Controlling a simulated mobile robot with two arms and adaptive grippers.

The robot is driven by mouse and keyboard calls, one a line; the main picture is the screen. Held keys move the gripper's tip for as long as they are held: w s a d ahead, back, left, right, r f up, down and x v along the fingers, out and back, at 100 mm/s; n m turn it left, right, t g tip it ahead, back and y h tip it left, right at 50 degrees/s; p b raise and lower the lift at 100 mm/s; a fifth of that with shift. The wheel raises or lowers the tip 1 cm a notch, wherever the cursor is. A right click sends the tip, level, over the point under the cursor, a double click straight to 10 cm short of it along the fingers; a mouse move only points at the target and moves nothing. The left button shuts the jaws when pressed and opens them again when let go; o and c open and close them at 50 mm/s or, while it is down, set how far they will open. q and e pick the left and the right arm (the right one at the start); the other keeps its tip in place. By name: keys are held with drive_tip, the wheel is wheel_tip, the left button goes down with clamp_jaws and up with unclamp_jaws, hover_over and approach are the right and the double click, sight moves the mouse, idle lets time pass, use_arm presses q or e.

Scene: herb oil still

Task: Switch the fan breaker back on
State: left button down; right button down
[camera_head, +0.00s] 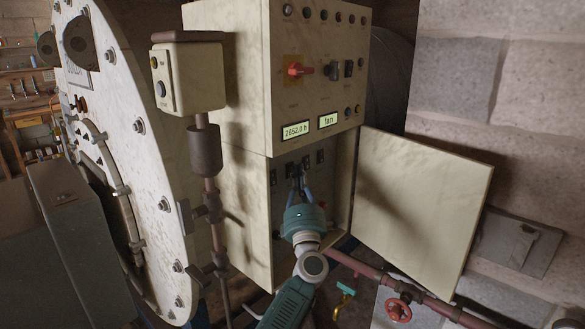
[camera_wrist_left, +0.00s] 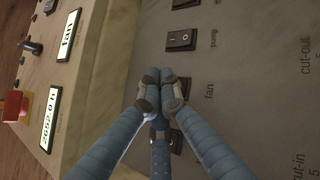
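The control cabinet (camera_head: 232,120) stands in the middle of the head view with its lower door open. A row of dark breakers (camera_head: 320,156) is inside. My left gripper (camera_head: 297,176) reaches into this compartment. In the left wrist view, its blue fingers have their tips together (camera_wrist_left: 163,86), shut, in front of the panel beside the printed "fan" label (camera_wrist_left: 209,90). The tips hide the fan breaker's place, so its position and any contact cannot be told. The rocker labelled "pump" (camera_wrist_left: 182,39) is clear above it; another dark switch (camera_wrist_left: 177,142) is partly covered below. My right gripper is not in view.
The open door (camera_head: 425,205) stands right of my arm. A post-mounted box (camera_head: 185,75) stands left. The upper panel has a red switch (camera_head: 299,70) and displays reading "2652.0 h" (camera_head: 296,130) and "fan" (camera_head: 328,121). A red valve (camera_head: 399,310) and pipe lie below.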

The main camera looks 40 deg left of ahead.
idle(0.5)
use_arm(q)
drive_tip(key=shift+s+d, duration=0.1)
drive_tip(key=shift+d, duration=0.6)
drive_tip(key=shift+f, duration=0.1)
drive_tip(key=shift+s+d+f, duration=0.1)
drive_tip(key=shift+d+f, duration=0.05)
drive_tip(key=shift+d, duration=1.1)
drive_tip(key=shift+s+d+f, duration=0.1)
drive_tip(key=shift+d, duration=1.1)
drive_tip(key=shift+f, duration=0.1)
